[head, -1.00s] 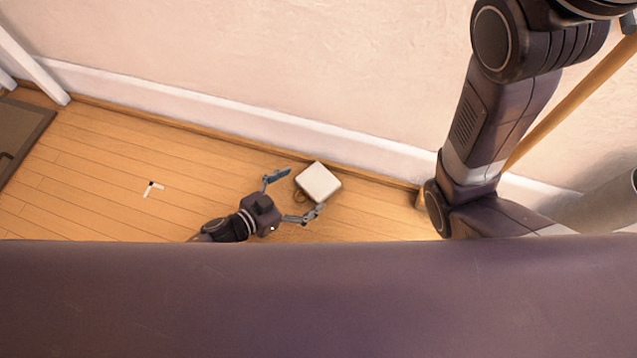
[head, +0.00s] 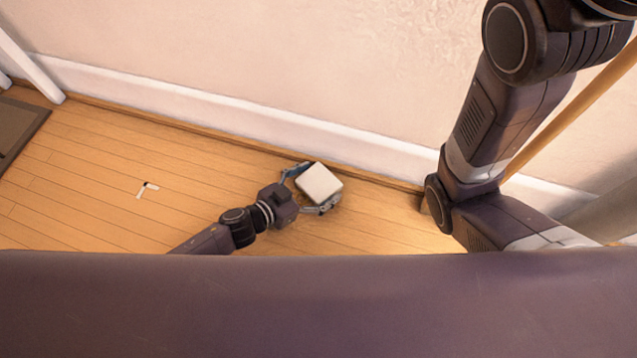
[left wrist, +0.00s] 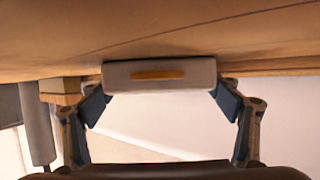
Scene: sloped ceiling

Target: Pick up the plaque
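The plaque, a pale square block (head: 319,183), is on the wooden floor near the wall in the head view. In the left wrist view its light edge (left wrist: 130,76) with an orange-brown strip faces the camera. My left gripper (head: 307,189) is around the plaque, one finger on each side. In the left wrist view the fingers (left wrist: 162,102) are spread, with their tips close to the plaque's two ends; whether they touch it is hard to tell. My right gripper is not in view.
The wall with its white baseboard (head: 220,112) runs just behind the plaque. A small black and white piece (head: 147,189) lies on the floor to the left. A dark mat (head: 18,130) is at far left. A wooden pole (head: 570,105) is at right.

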